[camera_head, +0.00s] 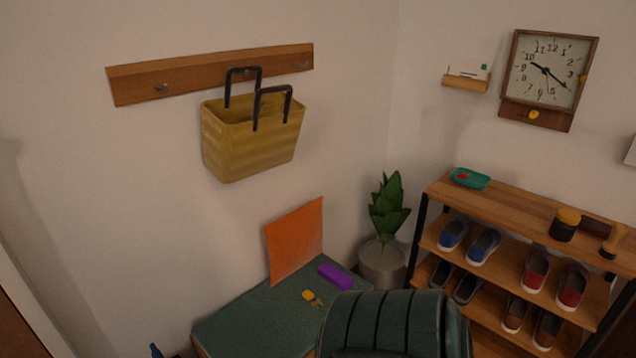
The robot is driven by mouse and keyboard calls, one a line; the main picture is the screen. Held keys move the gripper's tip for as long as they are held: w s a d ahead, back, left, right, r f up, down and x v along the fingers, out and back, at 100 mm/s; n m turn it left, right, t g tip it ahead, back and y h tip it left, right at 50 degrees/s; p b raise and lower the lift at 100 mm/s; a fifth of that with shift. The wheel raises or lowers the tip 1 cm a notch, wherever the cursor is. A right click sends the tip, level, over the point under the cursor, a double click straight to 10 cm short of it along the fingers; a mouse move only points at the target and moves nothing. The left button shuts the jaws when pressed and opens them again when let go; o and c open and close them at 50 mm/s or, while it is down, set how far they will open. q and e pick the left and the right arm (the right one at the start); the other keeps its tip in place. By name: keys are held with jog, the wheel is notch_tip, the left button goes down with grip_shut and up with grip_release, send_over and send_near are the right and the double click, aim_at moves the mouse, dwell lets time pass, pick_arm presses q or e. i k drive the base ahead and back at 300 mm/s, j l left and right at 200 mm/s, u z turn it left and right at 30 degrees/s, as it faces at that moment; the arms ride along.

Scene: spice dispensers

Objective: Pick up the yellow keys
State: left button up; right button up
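The yellow keys (312,297) lie on the dark green top of a low bench (255,320), near its middle. They look like a small yellow tag with a small part beside it. A purple block (335,276) lies just behind and to the right of them, apart from them. Neither of my grippers shows in the head view.
An orange panel (296,240) stands upright at the bench's back edge. A dark green ribbed object (385,325) stands in front, right of the keys. A potted plant (382,262) and a shoe rack (500,205) are at the right. A yellow bag (250,145) hangs above from a wall rail.

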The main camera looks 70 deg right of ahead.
aim_at(307, 294)
jog(key=z, duration=2.2)
